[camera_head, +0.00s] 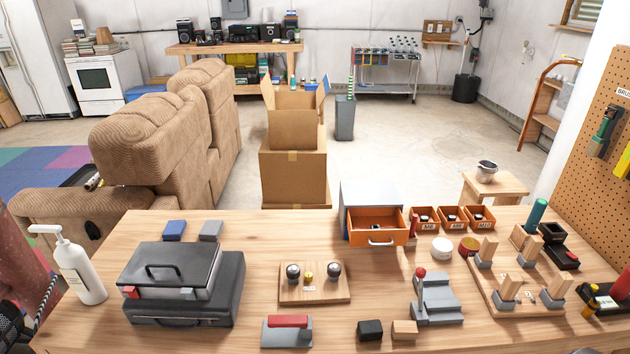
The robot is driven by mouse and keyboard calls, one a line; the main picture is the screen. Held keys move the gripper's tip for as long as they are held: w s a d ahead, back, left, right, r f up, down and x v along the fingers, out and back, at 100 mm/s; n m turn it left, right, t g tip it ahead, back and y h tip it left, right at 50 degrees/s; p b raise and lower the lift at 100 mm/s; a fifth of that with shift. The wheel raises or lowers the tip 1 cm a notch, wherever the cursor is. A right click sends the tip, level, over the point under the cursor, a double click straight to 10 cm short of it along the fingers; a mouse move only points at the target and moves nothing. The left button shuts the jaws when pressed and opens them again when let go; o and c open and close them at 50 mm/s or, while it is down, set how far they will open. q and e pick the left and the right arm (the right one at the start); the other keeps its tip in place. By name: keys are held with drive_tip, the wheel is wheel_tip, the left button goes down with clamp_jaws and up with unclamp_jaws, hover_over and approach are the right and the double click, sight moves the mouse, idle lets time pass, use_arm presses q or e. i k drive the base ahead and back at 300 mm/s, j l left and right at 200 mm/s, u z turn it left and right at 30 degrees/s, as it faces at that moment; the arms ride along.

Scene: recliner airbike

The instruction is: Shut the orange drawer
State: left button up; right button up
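The orange drawer (360,238) is open, pulled out toward the front of its small grey cabinet (371,192) on the wooden workbench. It has a pale bar handle (382,243) on its front face. A small dark item with a light part lies inside the drawer; I cannot tell what it is. Neither of my grippers shows in the head view, and nothing is seen touching the drawer.
Several small orange bins (452,224) stand right of the drawer. A white round container (442,247) and a grey fixture with a red knob (437,301) sit nearby. A board with knobs (314,293) lies front-left. Bare workbench (270,240) lies left of the drawer.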

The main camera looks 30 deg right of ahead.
sight(368, 226)
drive_tip(key=z, duration=1.35)
